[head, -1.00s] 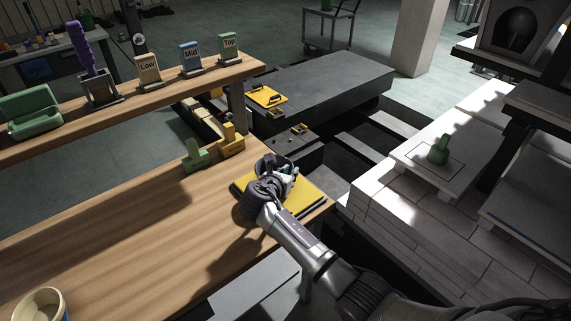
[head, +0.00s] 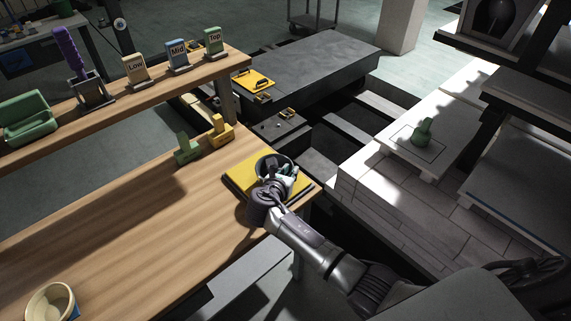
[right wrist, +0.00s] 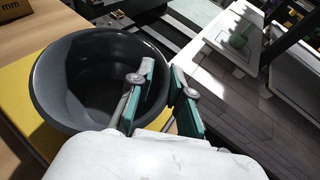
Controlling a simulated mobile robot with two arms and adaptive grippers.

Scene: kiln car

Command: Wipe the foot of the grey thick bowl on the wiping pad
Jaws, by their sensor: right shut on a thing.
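The grey thick bowl (right wrist: 62,75) is dark and open side up in the right wrist view, over the yellow wiping pad (right wrist: 15,110). In the head view the bowl (head: 264,163) shows partly behind my gripper, above the yellow pad (head: 238,178) at the right end of the wooden table. My right gripper (right wrist: 165,95) is shut on the bowl's near right wall, one finger inside and one outside. It also shows in the head view (head: 285,180). The bowl's foot is hidden, so I cannot tell whether it touches the pad. My left gripper is not in view.
A green block (head: 187,150) and a yellow block (head: 220,132) stand behind the pad. A shelf carries Low (head: 136,68), Mid (head: 178,53) and Top (head: 214,41) signs. A cream pot (head: 50,302) stands front left. The table's middle is clear.

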